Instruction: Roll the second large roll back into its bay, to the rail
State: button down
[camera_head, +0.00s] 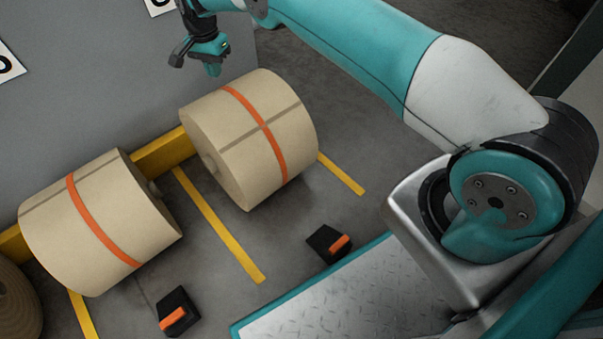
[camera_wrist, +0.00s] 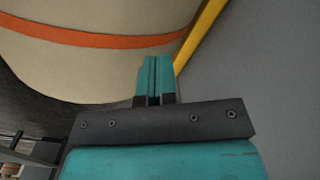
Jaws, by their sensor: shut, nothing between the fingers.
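Two large kraft rolls with orange bands lie on the floor in the head view. One roll (camera_head: 235,155) is at the centre, between yellow floor lines and near the yellow rail (camera_head: 160,153); I cannot tell whether it touches the rail. The other roll (camera_head: 115,235) lies to its left. My gripper (camera_head: 213,68) is shut and empty, above the back edge of the centre roll, by the grey wall. In the wrist view my gripper (camera_wrist: 154,75) shows its fingers together, with a roll (camera_wrist: 100,65) just beyond them; contact cannot be told.
Black wedges with orange parts (camera_head: 329,242) (camera_head: 178,311) sit on the floor in front of the rolls. Yellow lines (camera_head: 220,225) mark the bays. A dark brown roll (camera_head: 15,305) is at the lower left. The grey wall (camera_head: 90,90) stands behind.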

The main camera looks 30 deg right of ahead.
notch_tip(320, 180, up, 4)
jog(key=p, duration=0.3)
jog(key=shift+r, duration=0.15)
jog(key=shift+s, duration=0.1)
dwell(0.4)
notch_tip(320, 180, up, 3)
jog(key=p, duration=1.8)
send_over(248, 106)
jog(key=shift+s+f, duration=0.1)
jog(key=shift+f, duration=0.4)
notch_tip(248, 106, down, 6)
jog(key=b, duration=0.5)
jog(key=shift+f, duration=0.15)
jog(key=shift+f+b, duration=0.3)
